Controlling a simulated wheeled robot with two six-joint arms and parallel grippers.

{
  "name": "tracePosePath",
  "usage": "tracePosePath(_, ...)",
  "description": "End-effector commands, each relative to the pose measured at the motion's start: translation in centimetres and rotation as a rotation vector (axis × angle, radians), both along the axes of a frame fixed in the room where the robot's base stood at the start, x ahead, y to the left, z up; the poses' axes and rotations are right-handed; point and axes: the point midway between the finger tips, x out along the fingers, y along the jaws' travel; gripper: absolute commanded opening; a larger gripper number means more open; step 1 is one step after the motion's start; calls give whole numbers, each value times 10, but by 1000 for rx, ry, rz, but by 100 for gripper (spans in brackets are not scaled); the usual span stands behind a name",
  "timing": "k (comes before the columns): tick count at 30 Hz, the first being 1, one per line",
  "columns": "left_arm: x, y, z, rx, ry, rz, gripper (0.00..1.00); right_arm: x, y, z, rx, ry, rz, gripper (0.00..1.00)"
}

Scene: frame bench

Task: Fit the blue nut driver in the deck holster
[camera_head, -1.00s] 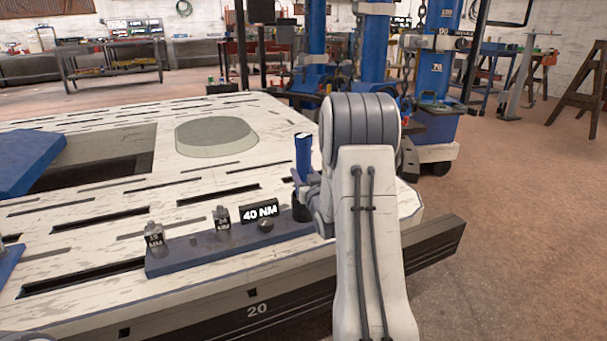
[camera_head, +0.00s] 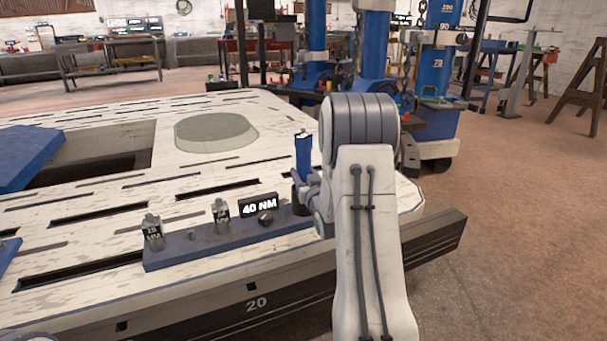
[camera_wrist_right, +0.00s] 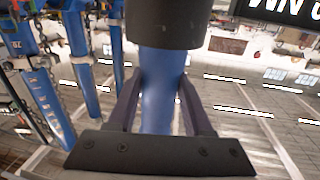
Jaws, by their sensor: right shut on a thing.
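The blue nut driver (camera_head: 303,156) stands upright near the deck's right end, with my right gripper (camera_head: 304,182) around it. In the right wrist view, the blue shaft (camera_wrist_right: 162,95) lies between the two fingers, which are shut on it. The dark round deck holster (camera_head: 298,196) is partly hidden behind my gripper. In the upside-down wrist view, it is the black cylinder (camera_wrist_right: 163,22) at the driver's lower end. The driver's lower end appears to be in its mouth; the depth is hidden.
A blue rail on the deck carries a 40 NM display (camera_head: 259,204), a dark knob (camera_head: 265,218) and two labelled sockets (camera_head: 152,232). The pale slotted deck (camera_head: 110,205) has a rectangular opening at left. Blue columns (camera_head: 440,50) stand behind.

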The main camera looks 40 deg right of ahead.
Motion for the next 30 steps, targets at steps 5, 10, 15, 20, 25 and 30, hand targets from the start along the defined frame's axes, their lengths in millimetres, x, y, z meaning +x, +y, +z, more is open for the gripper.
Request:
tracePosePath(5, 0, 0, -4, 0, 0, 0, 87, 1, 0, -2, -4, -7, 0, 0)
tracePosePath(10, 0, 0, -8, 0, 0, 0, 87, 0, 0, -6, -4, -7, 0, 0)
tracePosePath(15, 0, 0, -11, 0, 0, 0, 87, 1, 0, -10, -4, -7, 0, 0)
tracePosePath(20, 0, 0, -11, 0, 0, 0, 87, 0, 0, -10, -4, -6, 0, 78)
tracePosePath(25, 0, 0, -11, 0, 0, 0, 87, 0, 0, -12, -2, -3, 0, 86)
tracePosePath(30, 0, 0, -11, 0, 0, 0, 87, -1, 0, -15, 3, 4, 0, 86)
